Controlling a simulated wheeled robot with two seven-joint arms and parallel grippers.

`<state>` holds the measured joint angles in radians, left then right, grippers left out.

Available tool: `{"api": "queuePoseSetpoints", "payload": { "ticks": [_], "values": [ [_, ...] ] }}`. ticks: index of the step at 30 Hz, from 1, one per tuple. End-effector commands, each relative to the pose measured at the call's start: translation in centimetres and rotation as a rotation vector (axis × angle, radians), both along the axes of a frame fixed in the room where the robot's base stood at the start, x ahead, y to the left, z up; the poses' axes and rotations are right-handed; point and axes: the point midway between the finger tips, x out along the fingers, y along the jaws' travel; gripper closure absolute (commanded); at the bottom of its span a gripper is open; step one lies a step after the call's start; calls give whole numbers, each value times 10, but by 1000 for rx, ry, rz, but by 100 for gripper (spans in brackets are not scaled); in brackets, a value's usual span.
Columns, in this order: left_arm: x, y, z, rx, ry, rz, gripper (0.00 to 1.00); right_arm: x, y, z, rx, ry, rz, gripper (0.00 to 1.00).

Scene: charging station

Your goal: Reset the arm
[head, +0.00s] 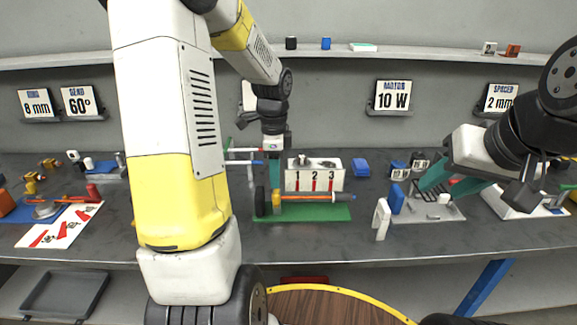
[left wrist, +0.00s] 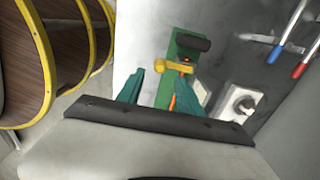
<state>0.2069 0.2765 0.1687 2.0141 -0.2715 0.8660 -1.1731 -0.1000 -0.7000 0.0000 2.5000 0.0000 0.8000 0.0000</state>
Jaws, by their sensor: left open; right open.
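My left arm (head: 165,100), white and yellow, crosses the left half of the head view and hides part of the bench. My left gripper (head: 274,172) points down at the bench, behind the green plate (head: 330,213); in the left wrist view its teal fingers (left wrist: 158,88) are apart with nothing held between them. The plate carries a yellow block (head: 277,203), a black wheel (head: 260,201) and an orange rod (head: 310,197). My right gripper (head: 442,184) is open over the grey tray (head: 437,212) at the right; I cannot tell whether it touches anything there.
A white upright piece (head: 381,218) stands between plate and tray. Red and blue rods (left wrist: 274,52) on a rack show in the left wrist view. The bench's front strip is mostly clear.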

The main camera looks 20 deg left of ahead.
Motion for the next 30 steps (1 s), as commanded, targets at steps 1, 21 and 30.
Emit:
{"api": "queuePoseSetpoints", "payload": {
  "ticks": [1,21,30],
  "values": [
    [0,0,0,0,-1,1,57,0,0,0,0,0,0,57],
    [-136,-52,147,-302,-335,931,57,0,0,0,0,0,0,57],
    [-180,-65,159,-500,-347,1198,57,0,0,0,0,0,0,57]
  ]
}}
